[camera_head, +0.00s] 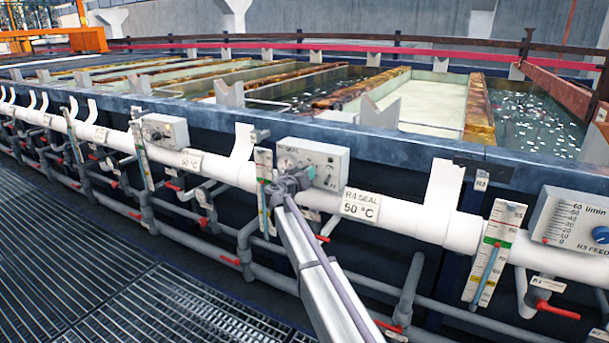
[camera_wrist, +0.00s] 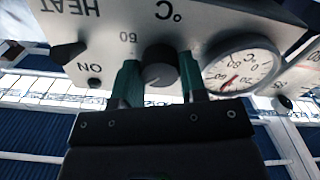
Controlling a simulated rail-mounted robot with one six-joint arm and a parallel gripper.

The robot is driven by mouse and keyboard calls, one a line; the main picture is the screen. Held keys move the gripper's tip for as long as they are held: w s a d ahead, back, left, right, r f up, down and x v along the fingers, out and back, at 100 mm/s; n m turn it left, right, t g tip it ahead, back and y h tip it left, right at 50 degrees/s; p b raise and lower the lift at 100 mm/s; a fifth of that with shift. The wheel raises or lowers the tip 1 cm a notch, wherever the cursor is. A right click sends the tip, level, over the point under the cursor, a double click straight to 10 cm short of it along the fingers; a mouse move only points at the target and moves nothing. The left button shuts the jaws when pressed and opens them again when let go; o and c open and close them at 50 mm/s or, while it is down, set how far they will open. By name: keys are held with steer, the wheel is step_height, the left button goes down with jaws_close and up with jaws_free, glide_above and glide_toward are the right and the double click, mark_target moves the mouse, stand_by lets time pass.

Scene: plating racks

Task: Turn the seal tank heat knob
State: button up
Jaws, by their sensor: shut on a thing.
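The seal tank heat box (camera_head: 318,152) is a pale grey control box on the white pipe, above the label "R4 SEAL 50 °C" (camera_head: 360,205). My gripper (camera_head: 300,178) reaches its front face, and my arm covers part of it. In the wrist view, which is upside down, the dark round heat knob (camera_wrist: 160,68) sits between the two green fingers of my gripper (camera_wrist: 161,78). The gripper is shut on the knob, one finger on each side. The knob's pointer is not clear. "HEAT", "°C" and "60" are readable on the panel.
Beside the knob are a round temperature gauge (camera_wrist: 242,68) and a dark switch (camera_wrist: 68,52) near "ON". A flow box with a blue knob (camera_head: 600,234) stands at the right. Green-white level gauges (camera_head: 264,195) and red-handled valves (camera_head: 557,310) line the pipes. Open tanks lie behind.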

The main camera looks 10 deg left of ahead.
steer(key=m, duration=0.3)
steer(key=shift+m, duration=0.3)
stand_by(0.5)
steer(key=o, duration=0.6)
steer(key=shift+o, duration=0.2)
steer(key=v, duration=1)
steer(key=shift+s+a, duration=0.15)
steer(key=shift+s, duration=0.25)
